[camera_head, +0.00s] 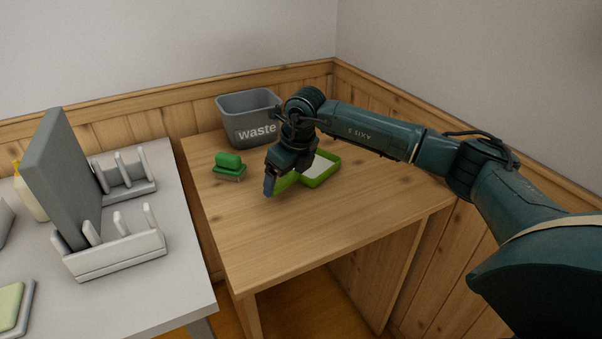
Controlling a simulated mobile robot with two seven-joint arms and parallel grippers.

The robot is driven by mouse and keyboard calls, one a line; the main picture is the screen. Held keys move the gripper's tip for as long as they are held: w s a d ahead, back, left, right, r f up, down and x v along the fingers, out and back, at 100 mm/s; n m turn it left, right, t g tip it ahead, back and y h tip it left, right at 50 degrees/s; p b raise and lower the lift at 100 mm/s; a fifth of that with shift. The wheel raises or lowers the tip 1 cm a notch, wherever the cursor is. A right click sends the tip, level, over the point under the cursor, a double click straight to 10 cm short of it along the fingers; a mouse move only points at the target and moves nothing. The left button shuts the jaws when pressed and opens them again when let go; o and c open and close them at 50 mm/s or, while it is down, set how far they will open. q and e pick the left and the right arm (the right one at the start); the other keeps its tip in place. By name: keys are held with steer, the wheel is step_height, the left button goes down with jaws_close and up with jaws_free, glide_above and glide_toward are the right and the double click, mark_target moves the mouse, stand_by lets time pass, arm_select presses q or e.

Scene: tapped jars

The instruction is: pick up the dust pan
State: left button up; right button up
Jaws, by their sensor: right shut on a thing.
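The dust pan (325,171) is green with a pale inside and is on or just over the wooden table (290,240); I cannot tell if it touches the wood. Its handle side points left, toward my right gripper (270,185). My right gripper is shut on the dust pan at that side, and its fingers hide part of it. My left gripper is not in view.
A green brush (229,166) stands on the table, left of the dust pan. A grey waste bin (249,118) stands behind. A white table (120,300) at left holds white racks (118,248) with a grey board (66,170). The wooden table's front is clear.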

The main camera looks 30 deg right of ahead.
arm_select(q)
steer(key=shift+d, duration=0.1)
arm_select(e)
step_height(320, 180, up, 10)
stand_by(0.4)
steer(key=shift+s, duration=0.15)
stand_by(0.8)
